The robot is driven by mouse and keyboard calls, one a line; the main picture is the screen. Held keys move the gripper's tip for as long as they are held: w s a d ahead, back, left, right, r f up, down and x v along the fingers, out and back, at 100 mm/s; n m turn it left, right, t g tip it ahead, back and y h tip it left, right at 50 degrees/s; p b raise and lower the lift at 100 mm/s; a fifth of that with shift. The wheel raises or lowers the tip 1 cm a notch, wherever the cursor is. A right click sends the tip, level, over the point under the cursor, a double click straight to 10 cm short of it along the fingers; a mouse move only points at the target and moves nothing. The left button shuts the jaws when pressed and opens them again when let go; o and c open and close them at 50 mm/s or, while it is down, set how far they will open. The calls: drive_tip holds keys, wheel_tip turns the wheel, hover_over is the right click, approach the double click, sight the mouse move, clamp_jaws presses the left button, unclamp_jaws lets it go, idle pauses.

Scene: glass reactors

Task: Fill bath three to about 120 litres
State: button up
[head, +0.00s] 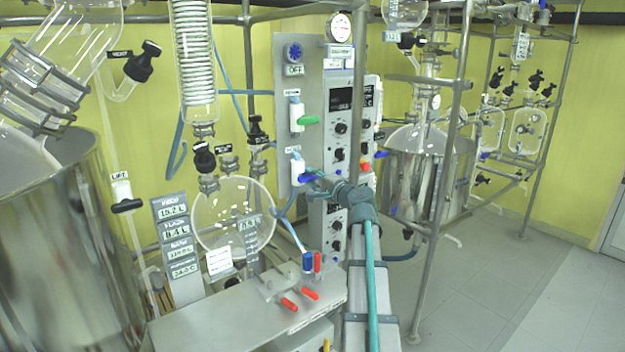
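A large steel bath (60,235) stands at the left edge, under glassware. A readout board (175,250) beside it has several lines: the top reads about 15.2 L, the second about 8.4 L, the third is too blurred to read surely, and the bottom about 24.0 C. A grey panel (284,130) carries a white valve with a green handle (308,120) and below it a white valve with a blue handle (308,178). My gripper (314,181) is at the blue handle; its fingers are too small and overlapped to tell contact or opening. No label shows which bath is three.
A round glass flask (234,216) and a steel bench (250,310) with red-handled valves (300,298) stand left of my arm. A metal frame post (440,190) and a second steel vessel (425,170) are to the right. The floor (500,290) at lower right is clear.

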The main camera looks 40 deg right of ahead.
drive_tip(key=shift+o, duration=1)
drive_tip(key=shift+s, duration=0.1)
drive_tip(key=s, duration=1.2)
drive_tip(key=shift+a, duration=0.2)
drive_tip(key=shift+w, duration=0.1)
